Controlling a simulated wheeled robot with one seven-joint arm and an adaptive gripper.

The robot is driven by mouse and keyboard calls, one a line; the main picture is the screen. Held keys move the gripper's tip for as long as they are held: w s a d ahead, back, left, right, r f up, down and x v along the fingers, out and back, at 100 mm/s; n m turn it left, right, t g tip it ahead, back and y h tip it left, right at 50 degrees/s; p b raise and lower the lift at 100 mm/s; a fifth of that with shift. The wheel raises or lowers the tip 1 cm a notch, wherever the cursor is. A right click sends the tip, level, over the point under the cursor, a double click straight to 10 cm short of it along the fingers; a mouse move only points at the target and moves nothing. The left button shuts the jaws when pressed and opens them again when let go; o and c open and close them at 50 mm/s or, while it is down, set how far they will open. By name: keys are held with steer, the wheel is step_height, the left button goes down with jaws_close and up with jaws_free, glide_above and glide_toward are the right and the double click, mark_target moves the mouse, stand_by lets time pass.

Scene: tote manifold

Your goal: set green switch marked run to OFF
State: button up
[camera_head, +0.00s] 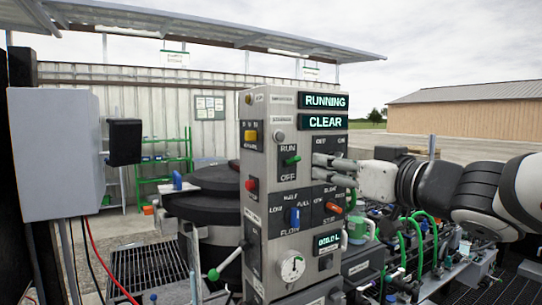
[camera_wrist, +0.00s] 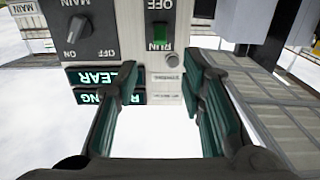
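The green switch (camera_head: 291,160) is a short lever on the upper left of the grey control panel (camera_head: 257,215), between the words RUN above and OFF below. It also shows upside down in the wrist view (camera_wrist: 160,35), beyond and between my fingers. I cannot tell surely which way the lever is set. The lit displays read RUNNING (camera_head: 324,101) and CLEAR (camera_head: 324,122). My gripper (camera_head: 319,167) is in front of the panel, just right of the switch in the head view. In the wrist view my gripper (camera_wrist: 164,75) has its fingers wide apart, empty and clear of the switch.
A dark MAIN knob (camera_wrist: 77,27) sits beside the switch in the wrist view. Near it on the panel are a yellow button (camera_head: 279,136), a red button (camera_head: 251,184), a blue lever (camera_head: 295,217) and an orange lever (camera_head: 333,208). A grey box (camera_head: 58,150) stands left.

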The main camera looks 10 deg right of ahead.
mark_target(298, 158)
steer(key=b+x, duration=0.1)
steer(key=x, duration=1.1)
steer(key=shift+f, duration=0.1)
steer(key=shift+c, duration=0.3)
jaws_close()
